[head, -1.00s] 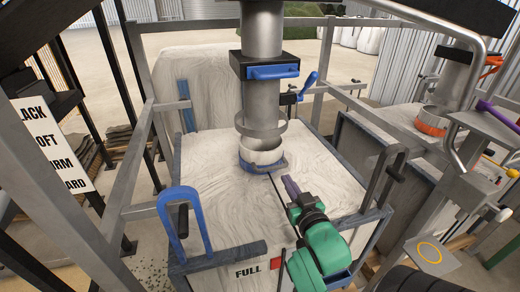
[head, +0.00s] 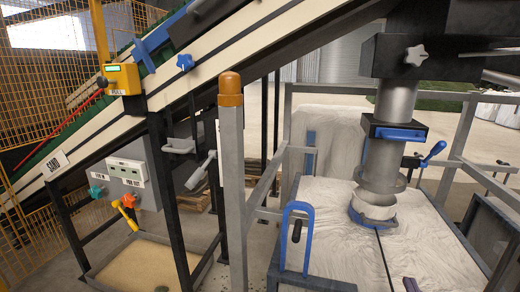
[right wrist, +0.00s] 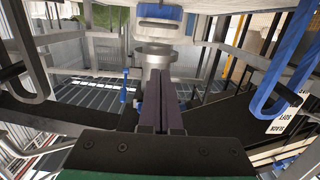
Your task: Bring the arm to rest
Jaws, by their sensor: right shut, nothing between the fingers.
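My right gripper (head: 411,284) shows only as purple finger ends at the bottom edge of the head view. It is apart from the metal filling spout (head: 380,175) and its blue-banded collar (head: 372,215). In the right wrist view my right gripper (right wrist: 165,102) has its two dark purple fingers together with nothing between them. They point toward the metal spout (right wrist: 157,55). The rest of my right arm is below the head view. My left gripper is in no current view.
A white bulk bag (head: 330,235) lies under the spout inside a grey metal frame (head: 232,190). A blue loop handle (head: 295,235) stands at its front corner. A conveyor (head: 190,80), a grey control box (head: 130,172) and a sand tray (head: 150,262) are at left.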

